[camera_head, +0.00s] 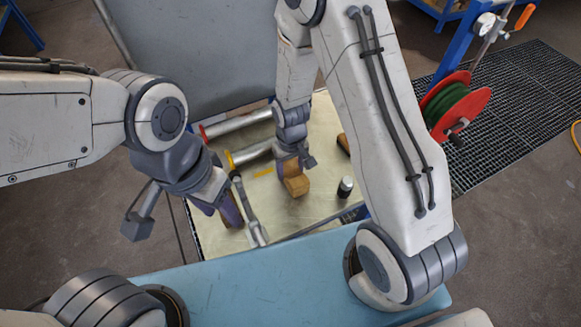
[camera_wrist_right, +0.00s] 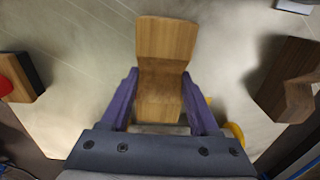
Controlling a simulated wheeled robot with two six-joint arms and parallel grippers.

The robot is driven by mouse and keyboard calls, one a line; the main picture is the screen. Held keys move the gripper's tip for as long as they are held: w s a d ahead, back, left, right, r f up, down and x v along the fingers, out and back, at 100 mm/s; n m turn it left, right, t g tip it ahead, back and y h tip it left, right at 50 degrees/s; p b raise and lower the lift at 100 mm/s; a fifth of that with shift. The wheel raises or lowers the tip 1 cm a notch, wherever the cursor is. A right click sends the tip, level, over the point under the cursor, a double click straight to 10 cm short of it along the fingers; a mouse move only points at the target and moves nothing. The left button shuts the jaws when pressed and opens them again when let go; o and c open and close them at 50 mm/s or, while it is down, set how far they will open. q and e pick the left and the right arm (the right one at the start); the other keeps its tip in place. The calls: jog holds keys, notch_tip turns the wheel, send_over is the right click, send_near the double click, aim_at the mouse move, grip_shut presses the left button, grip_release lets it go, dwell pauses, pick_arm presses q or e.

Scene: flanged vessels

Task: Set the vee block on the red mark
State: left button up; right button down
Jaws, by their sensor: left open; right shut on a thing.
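A light wooden block with a sloped hollow across it, which looks like the vee block (camera_head: 297,186), is held low over the pale table by my right gripper (camera_head: 291,170). In the right wrist view the block (camera_wrist_right: 166,40) sits between the purple fingers of that gripper (camera_wrist_right: 160,95). My left gripper (camera_head: 226,206) is open, low at the left of the table, close to a brown block (camera_head: 233,211). A red patch (camera_wrist_right: 5,86) shows at the left edge of the wrist view; I cannot tell whether it is the red mark.
Two metal cylinders lie behind, one with a red end (camera_head: 203,132), one with a yellow end (camera_head: 230,158). A yellow strip (camera_head: 264,172) is on the table (camera_head: 300,218).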

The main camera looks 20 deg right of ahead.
aim_at(291, 170)
jog(key=shift+f+b, duration=0.3)
jog(key=shift+f, duration=0.15)
dwell(0.5)
jog(key=shift+c, duration=0.2)
grip_release()
jog(key=shift+r, duration=0.1)
notch_tip(291, 170, up, 10)
jog(key=shift+r, duration=0.2)
jog(key=s+a+r+n, duration=0.2)
jog(key=s+r, duration=0.4)
jog(key=s, duration=0.3)
jog(key=s+a+r+n+y, duration=0.1)
jog(key=s+a+r+n, duration=0.2)
jog(key=s, duration=0.7)
notch_tip(291, 170, up, 4)
jog(key=shift+a+f, duration=0.25)
jog(key=shift+a, duration=0.85)
